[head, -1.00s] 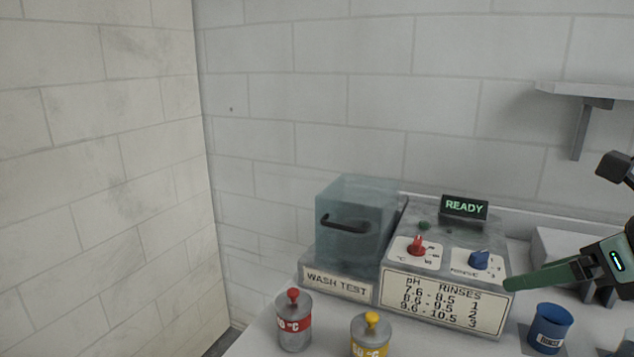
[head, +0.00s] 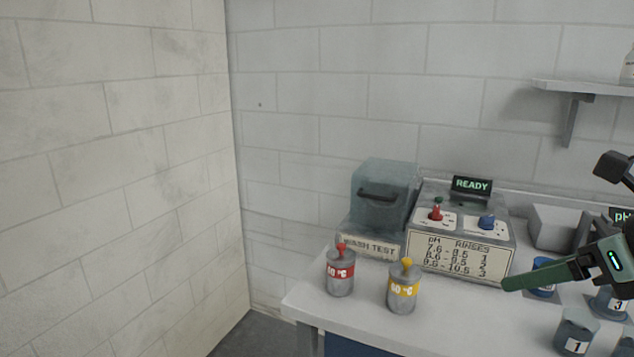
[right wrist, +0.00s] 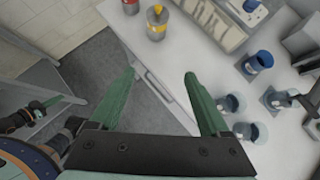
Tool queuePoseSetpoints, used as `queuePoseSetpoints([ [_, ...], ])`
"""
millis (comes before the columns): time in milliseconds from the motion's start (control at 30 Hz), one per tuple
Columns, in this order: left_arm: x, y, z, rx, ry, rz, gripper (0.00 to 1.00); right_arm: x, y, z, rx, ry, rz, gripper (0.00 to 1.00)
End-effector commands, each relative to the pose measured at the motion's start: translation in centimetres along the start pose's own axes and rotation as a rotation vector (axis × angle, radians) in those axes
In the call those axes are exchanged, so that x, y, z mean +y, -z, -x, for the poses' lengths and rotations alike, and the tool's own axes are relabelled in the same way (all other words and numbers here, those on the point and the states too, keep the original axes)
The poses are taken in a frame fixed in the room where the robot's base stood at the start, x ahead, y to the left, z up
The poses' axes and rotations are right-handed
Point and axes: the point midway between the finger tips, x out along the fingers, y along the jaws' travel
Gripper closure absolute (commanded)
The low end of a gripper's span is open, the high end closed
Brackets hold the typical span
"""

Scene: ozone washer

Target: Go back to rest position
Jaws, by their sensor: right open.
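My right gripper (head: 508,284) comes in from the right edge in the head view, its green finger in front of the washer panel's lower right corner. In the right wrist view its two green fingers (right wrist: 160,76) are spread apart with nothing between them, above the table's front edge. The washer (head: 462,225) has a green READY sign, a red knob, a blue knob and a pH/rinses panel. The clear-lidded wash test box (head: 383,195) stands left of it, closed. My left gripper is not in the head view; a dark arm part (right wrist: 30,115) shows at the left of the right wrist view.
A red-labelled canister (head: 340,272) and a yellow-labelled canister (head: 403,288) stand on the white table (head: 350,312) before the washer. A blue cup (head: 543,291) is partly hidden behind my right finger. Grey cups (head: 575,332) stand at right. A shelf (head: 580,88) juts from the wall.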

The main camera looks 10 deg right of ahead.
Motion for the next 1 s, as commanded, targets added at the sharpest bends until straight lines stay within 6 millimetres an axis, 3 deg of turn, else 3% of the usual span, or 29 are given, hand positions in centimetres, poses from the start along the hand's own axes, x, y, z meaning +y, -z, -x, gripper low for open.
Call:
queuePoseSetpoints([
  [33, 0.0, 0.3, 0.3, -0.001, 0.0, -0.001, 1.0, 2.2, 0.1, -1.5, 0.021, -0.124, -0.017, 0.2],
  [133, 0.0, 0.7, 0.7, 0.0, 0.001, 0.0, 1.0, 6.3, 0.2, -3.5, 0.038, -0.348, -0.068, 0.2],
  [267, 0.0, 1.5, 1.2, 0.007, 0.003, 0.0, 1.0, 11.3, 0.0, -4.9, 0.046, -0.646, -0.198, 0.2],
  [400, -0.1, 2.3, 1.9, 0.012, 0.007, 0.001, 1.0, 15.7, -1.1, -5.6, 0.03, -0.982, -0.466, 0.2],
  [533, -0.3, 2.9, 2.6, 0.012, 0.013, 0.001, 1.0, 16.8, -2.7, -6.9, -0.017, -1.234, -0.866, 0.2],
  [667, -0.4, 3.4, 3.4, 0.014, 0.017, 0.003, 1.0, 14.9, -2.5, -10.5, -0.079, -1.336, -1.361, 0.2],
  [767, -0.5, 3.3, 4.0, 0.003, 0.022, 0.005, 1.0, 12.5, 0.3, -14.7, -0.122, -1.292, -1.779, 0.2],
  [900, -0.8, 3.3, 4.7, -0.009, 0.031, 0.007, 1.0, 10.5, 8.7, -20.8, -0.148, -1.05, -2.34, 0.2],
  [1000, -0.9, 3.7, 5.1, -0.006, 0.033, 0.007, 1.0, 10.9, 15.8, -23.6, -0.134, -0.814, -2.648, 0.2],
])
